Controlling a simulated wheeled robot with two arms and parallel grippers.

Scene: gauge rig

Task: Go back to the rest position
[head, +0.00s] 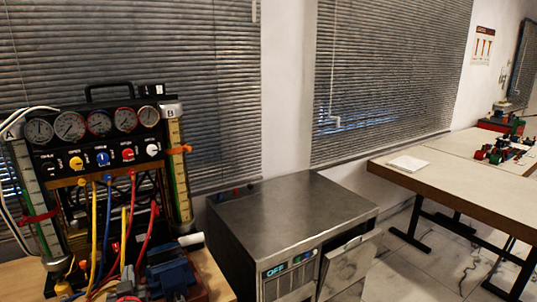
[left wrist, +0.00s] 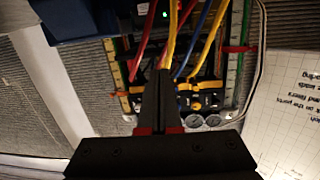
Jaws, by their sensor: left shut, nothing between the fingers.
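My left gripper (left wrist: 163,78) shows in the left wrist view as dark fingers closed together, with red parts at their base. Nothing is held between them. It points toward the hoses of the gauge rig (left wrist: 205,85), which appears upside down there; I cannot tell whether the fingertips touch a hose. In the head view I cannot clearly make out this gripper among the clutter at lower left. The gauge rig (head: 100,140) stands upright at left, with a row of round gauges, coloured knobs and red, yellow and blue hoses. My right gripper is in neither view.
A blue vise-like block (head: 172,272) sits in front of the rig; blue also shows in the left wrist view (left wrist: 75,18). A metal cabinet (head: 290,215) with an OFF display stands right of the rig. A table (head: 440,178) with small coloured parts is at right.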

